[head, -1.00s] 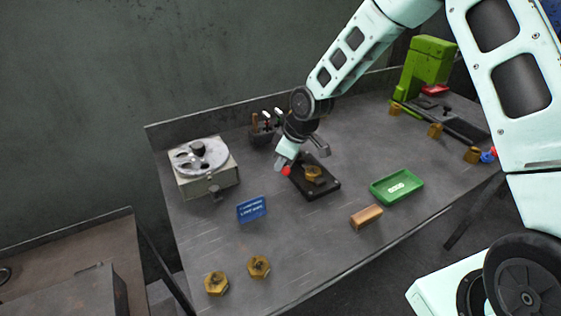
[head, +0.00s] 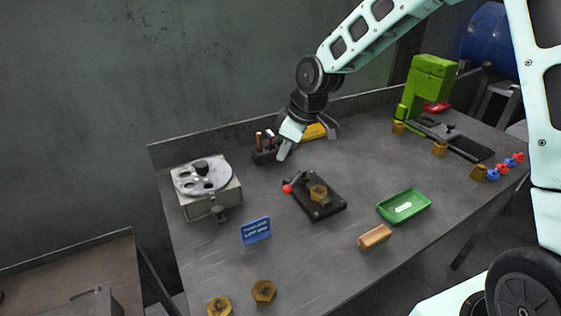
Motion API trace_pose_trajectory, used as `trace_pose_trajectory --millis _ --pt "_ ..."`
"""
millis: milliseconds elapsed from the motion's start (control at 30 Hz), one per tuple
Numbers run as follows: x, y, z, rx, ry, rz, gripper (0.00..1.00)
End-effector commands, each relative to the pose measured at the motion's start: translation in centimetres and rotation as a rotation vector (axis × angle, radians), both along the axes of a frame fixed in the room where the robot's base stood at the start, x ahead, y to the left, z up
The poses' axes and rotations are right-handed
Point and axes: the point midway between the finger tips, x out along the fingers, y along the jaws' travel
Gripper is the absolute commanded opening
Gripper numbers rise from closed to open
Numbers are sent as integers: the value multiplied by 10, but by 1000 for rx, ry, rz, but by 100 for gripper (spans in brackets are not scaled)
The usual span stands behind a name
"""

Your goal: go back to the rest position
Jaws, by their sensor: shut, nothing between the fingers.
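My gripper (head: 284,152) is in the head view, above the back middle of the grey workbench (head: 290,240). Its fingers are shut and hold nothing. It is apart from the black fixture (head: 322,206) in front of it, which has a red knob (head: 287,188) and a brass nut (head: 318,192) on it. My arm reaches in from the upper right.
A grey device with a round dial (head: 202,178) stands at left, near a blue sign (head: 256,230). Two brass nuts lie at the front, one here (head: 263,291). A green tray (head: 404,206), a copper block (head: 374,237) and a green press (head: 428,88) stand to the right.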

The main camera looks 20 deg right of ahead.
Motion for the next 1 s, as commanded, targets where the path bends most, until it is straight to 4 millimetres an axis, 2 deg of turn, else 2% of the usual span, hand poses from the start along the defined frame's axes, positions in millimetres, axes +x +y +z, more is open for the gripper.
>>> trace_pose_trajectory --millis 500,567,667,733,867,900,1000 --pt "0 0 2 0 0 1 0" --pt "-6 4 4 -4 4 3 0" --pt "-32 21 12 -24 34 4 0" --pt "-65 39 20 -49 66 0 0" --pt "-147 64 35 -108 136 -42 0" --pt "-173 68 39 -125 155 -61 0" --pt "-231 69 46 -161 196 -116 0"
